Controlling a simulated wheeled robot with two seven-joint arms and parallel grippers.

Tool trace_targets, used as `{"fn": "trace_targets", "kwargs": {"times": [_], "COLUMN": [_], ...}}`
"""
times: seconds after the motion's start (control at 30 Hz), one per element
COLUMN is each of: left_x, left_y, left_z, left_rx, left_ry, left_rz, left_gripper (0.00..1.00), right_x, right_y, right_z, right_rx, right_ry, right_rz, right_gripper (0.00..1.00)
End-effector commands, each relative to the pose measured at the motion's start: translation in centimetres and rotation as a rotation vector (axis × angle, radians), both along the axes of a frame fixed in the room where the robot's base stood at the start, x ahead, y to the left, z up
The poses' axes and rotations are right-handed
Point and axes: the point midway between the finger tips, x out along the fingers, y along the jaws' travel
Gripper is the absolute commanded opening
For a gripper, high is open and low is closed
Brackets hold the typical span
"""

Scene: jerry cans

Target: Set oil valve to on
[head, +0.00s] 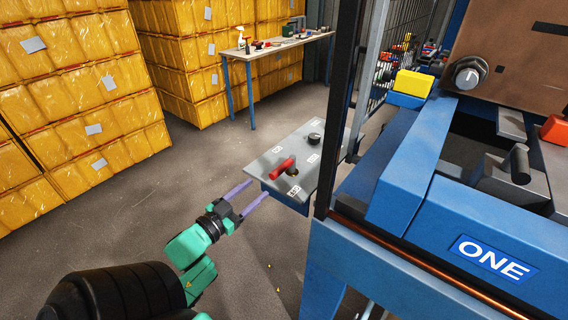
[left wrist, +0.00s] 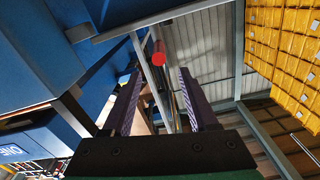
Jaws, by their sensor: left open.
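A red valve handle (head: 281,168) sits on top of a grey panel (head: 312,165) on a blue box, left of the big blue machine. Its end points up and to the right, beside a round brass-coloured base. Small white labels lie around it, too small to read. My left gripper (head: 257,191) is open and empty, its two purple fingers pointing at the panel, just short of its near left edge. In the left wrist view, a red end (left wrist: 158,58) of the handle shows beyond and between the open fingers (left wrist: 158,80). My right gripper is not in view.
A black knob (head: 314,139) stands on the panel's far part. The blue machine (head: 430,215) marked ONE and a dark upright post (head: 341,110) border the panel on the right. Yellow wrapped stacks (head: 75,95) and a workbench (head: 275,48) stand behind. The floor left of the panel is clear.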

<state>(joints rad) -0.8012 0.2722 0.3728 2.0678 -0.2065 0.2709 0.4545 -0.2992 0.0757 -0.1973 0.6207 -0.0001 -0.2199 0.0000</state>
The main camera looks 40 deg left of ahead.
Motion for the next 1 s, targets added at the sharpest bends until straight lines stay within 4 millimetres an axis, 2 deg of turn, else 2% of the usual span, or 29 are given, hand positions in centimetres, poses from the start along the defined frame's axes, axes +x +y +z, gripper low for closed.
{"fn": "trace_targets", "kwargs": {"times": [0.23,0.4,0.5,0.67,0.9,0.97,1.0], "left_x": [5.5,10.1,12.2,13.9,14.1,14.1,14.1], "left_y": [0.1,0.3,0.3,0.3,0.3,0.3,0.3], "left_z": [0.2,0.1,0.0,-0.2,-0.3,-0.3,-0.3], "left_rx": [0.001,0.001,0.000,0.000,0.000,0.000,0.000], "left_ry": [-0.003,0.000,0.002,0.004,0.006,0.005,0.005], "left_rz": [-0.001,0.002,0.002,0.002,0.002,0.002,0.002], "left_gripper": [0.59,0.59,0.59,0.59,0.59,0.40,0.25], "right_x": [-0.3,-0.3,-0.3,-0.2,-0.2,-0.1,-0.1], "right_y": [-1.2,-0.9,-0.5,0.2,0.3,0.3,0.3], "right_z": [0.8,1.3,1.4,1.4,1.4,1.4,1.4], "right_rx": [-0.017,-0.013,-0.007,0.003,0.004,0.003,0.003], "right_ry": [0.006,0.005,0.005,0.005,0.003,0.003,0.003], "right_rz": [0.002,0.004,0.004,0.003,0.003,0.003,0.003], "right_gripper": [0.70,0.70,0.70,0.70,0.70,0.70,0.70]}}
